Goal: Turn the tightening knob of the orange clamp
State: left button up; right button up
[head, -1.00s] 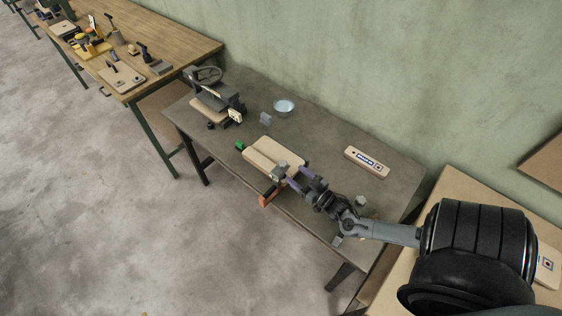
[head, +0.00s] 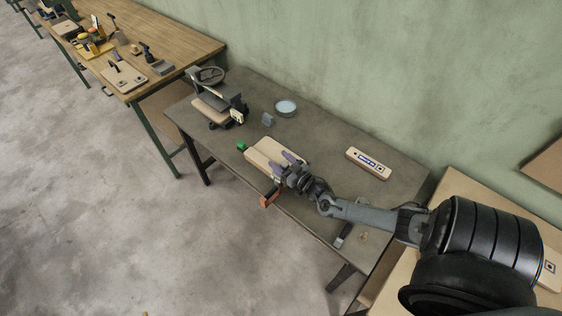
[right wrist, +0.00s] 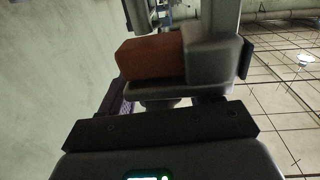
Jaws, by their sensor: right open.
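The orange clamp (head: 269,199) sits at the front edge of the dark grey table, its orange part hanging below the edge. Pale stacked boards (head: 262,150) lie behind it. My right gripper (head: 284,164) has purple fingers, is open, and is over the right end of the boards, just above the clamp. In the right wrist view the clamp's orange block (right wrist: 150,57) and a grey part (right wrist: 190,72) are close in front of the gripper. One purple finger shows at the left. The gripper hides part of the clamp, and I cannot make out the tightening knob. My left gripper is not in view.
The table (head: 325,150) also holds a press-like device (head: 222,104), a round bowl (head: 286,107), a small green object (head: 241,146) and a pale labelled board (head: 368,163). A wooden workbench (head: 175,40) stands at the left. The green wall (head: 400,70) is behind.

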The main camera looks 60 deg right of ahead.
jog(key=c, duration=1)
jog(key=shift+n+y, duration=0.3)
